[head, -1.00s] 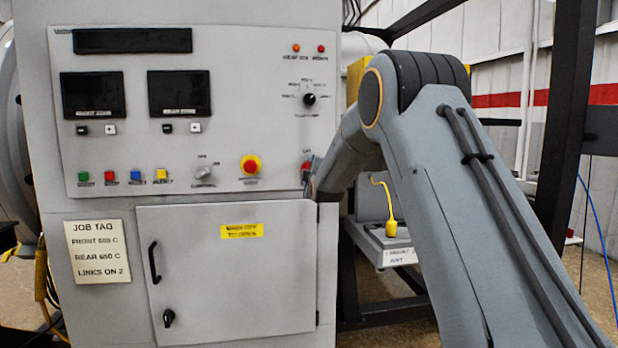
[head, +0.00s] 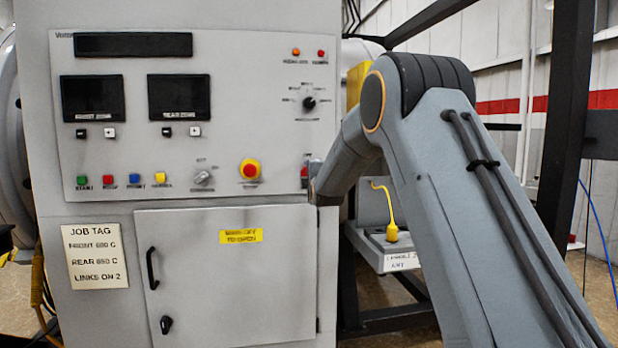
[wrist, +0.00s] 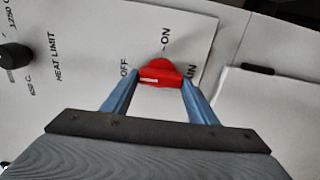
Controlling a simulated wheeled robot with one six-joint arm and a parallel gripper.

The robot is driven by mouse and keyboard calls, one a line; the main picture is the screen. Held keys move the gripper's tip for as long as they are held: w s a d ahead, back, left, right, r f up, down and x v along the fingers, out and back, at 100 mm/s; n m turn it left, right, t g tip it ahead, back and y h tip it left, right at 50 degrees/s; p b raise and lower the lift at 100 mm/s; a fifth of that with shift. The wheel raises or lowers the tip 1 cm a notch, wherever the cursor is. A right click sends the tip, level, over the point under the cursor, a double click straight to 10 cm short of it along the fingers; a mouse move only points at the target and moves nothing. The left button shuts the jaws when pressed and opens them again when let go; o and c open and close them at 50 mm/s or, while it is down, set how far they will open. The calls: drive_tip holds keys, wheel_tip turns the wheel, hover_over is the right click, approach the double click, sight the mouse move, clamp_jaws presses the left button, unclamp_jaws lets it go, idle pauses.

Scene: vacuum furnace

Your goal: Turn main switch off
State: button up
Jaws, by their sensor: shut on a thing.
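The main switch is a red rotary handle (wrist: 160,70) on the light grey panel, with ON, OFF and MAIN lettered around it in the wrist view. Its bar lies level across that picture, and its white mark is at the left end, on the side of the OFF lettering. My gripper (wrist: 161,80) has its two blue fingers shut on the bar, one at each end. In the head view only a sliver of the red switch (head: 304,172) shows at the panel's right edge. My arm hides the rest of it and the fingers.
A red-and-yellow emergency button (head: 250,171) and a grey knob (head: 204,177) sit left of the switch. A selector dial (head: 309,103) is above it. Below is a closed cabinet door (head: 230,285) with a black handle. A dark frame post (head: 568,130) stands right of my arm.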

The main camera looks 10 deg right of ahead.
drive_tip(key=o, duration=1)
drive_tip(key=shift+o, duration=0.2)
drive_tip(key=shift+s, duration=0.1)
drive_tip(key=s, duration=0.7)
drive_tip(key=shift+s+b, duration=0.3)
drive_tip(key=shift+b, duration=0.15)
drive_tip(key=shift+f, duration=0.1)
